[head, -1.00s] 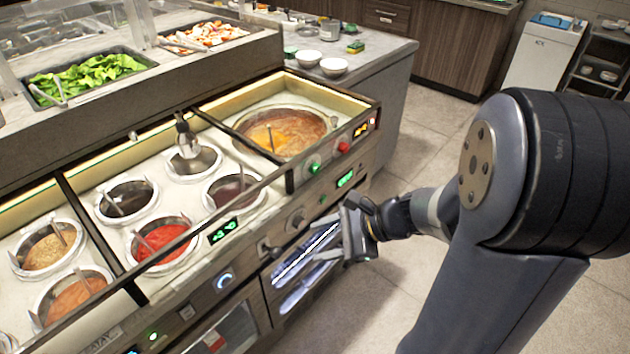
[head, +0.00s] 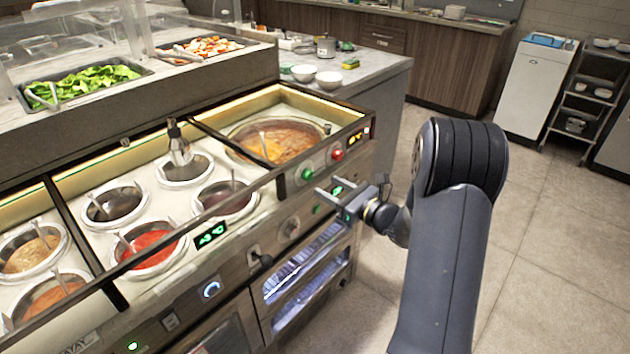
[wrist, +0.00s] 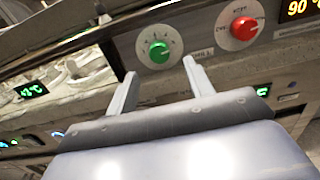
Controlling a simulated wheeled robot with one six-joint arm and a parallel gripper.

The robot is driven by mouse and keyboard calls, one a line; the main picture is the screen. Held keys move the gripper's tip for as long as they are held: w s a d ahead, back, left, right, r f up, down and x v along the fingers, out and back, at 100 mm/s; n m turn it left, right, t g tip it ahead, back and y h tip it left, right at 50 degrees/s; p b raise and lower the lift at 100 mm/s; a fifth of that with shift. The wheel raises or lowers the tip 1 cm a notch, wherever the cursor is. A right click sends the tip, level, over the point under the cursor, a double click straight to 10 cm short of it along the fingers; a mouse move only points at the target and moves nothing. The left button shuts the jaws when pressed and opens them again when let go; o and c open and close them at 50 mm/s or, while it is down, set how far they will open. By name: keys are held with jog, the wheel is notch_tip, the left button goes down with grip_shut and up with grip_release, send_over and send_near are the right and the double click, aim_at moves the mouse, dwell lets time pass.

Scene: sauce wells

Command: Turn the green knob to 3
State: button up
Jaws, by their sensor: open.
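The green knob (head: 307,174) is on the front panel of the sauce counter, below the large soup well. In the wrist view the green knob (wrist: 159,52) sits on a pale plate with dial marks around it; its exact setting is too small to read. My gripper (head: 328,200) is open and empty, in front of the panel and a little below the knob. In the wrist view my gripper's two fingers (wrist: 160,75) point up toward the panel, with the knob between and beyond their tips, apart from them.
A red knob (wrist: 244,28) is right of the green one, beside an orange display (wrist: 300,8). A green display (head: 211,235) and a metal knob (head: 290,227) are further left and lower. The soup well (head: 280,140) is above.

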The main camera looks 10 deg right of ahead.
aim_at(311, 178)
jog(key=x, duration=0.5)
jog(key=shift+w+a, duration=0.25)
jog(key=shift+w, duration=0.05)
jog(key=shift+c, duration=0.4)
jog(key=c, duration=0.9)
